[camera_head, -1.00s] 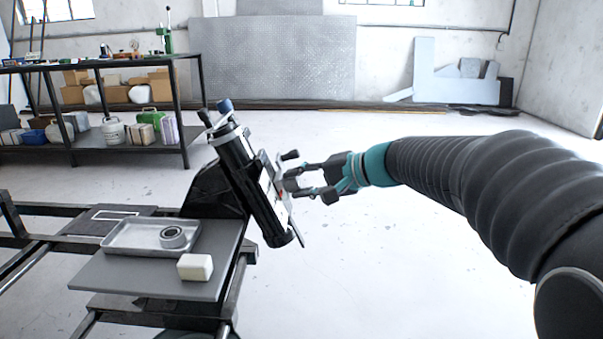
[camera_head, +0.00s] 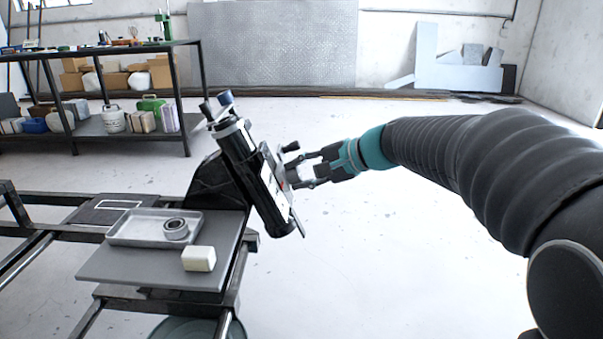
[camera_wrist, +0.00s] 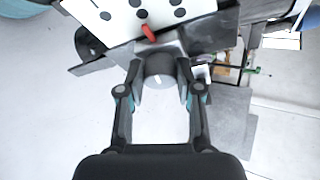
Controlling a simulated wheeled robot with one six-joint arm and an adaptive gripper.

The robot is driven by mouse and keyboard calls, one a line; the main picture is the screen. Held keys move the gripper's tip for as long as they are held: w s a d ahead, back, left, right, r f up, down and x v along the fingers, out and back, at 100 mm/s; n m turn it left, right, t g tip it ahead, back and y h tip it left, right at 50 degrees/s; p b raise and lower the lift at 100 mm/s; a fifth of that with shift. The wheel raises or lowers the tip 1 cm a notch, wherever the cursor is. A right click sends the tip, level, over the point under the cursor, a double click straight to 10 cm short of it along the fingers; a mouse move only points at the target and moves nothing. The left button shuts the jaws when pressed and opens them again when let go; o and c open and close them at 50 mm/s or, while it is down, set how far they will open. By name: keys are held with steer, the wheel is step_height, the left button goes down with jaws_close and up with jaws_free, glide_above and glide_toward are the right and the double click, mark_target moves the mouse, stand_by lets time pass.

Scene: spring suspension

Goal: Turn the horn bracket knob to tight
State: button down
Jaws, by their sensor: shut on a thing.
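The knob (camera_wrist: 158,74) is a round grey knob with a white index mark, seen in the wrist view in front of a grey bracket. My gripper (camera_wrist: 158,82) has a finger on each side of it and is shut on it. In the head view my gripper (camera_head: 294,174) reaches from the right to the tilted black strut assembly (camera_head: 243,150), where the fingers hide most of the knob. A white plate with dark dots (camera_wrist: 140,14) and a red pointer (camera_wrist: 149,33) lie just beyond the knob. I cannot read any tight marking.
A grey bench top (camera_head: 150,268) at lower left holds a metal tray (camera_head: 125,232) with a ring (camera_head: 176,229) and a white block (camera_head: 198,259). A dark shelf (camera_head: 130,125) stands behind. The floor below and behind my gripper is clear.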

steer(key=c, duration=0.8)
jaws_free()
steer(key=shift+o, duration=0.2)
steer(key=v, duration=1.2)
steer(key=s+d+f+n+g+h, duration=0.1)
steer(key=s+d+f+h, duration=0.15)
steer(key=f, duration=0.35)
steer(key=s+d+f+h, duration=0.2)
steer(key=s+f+h, duration=0.1)
steer(key=f, duration=0.3)
steer(key=s+d+f+n+h, duration=0.1)
steer(key=s+f+n+h, duration=0.1)
steer(key=s, duration=0.6)
steer(key=s+d+f+n+t+h, duration=0.1)
steer(key=s+f+n+h, duration=0.2)
steer(key=s, duration=0.6)
steer(key=shift+d+f+n, duration=0.15)
steer(key=shift+d+n, duration=0.1)
steer(key=shift+n, duration=0.45)
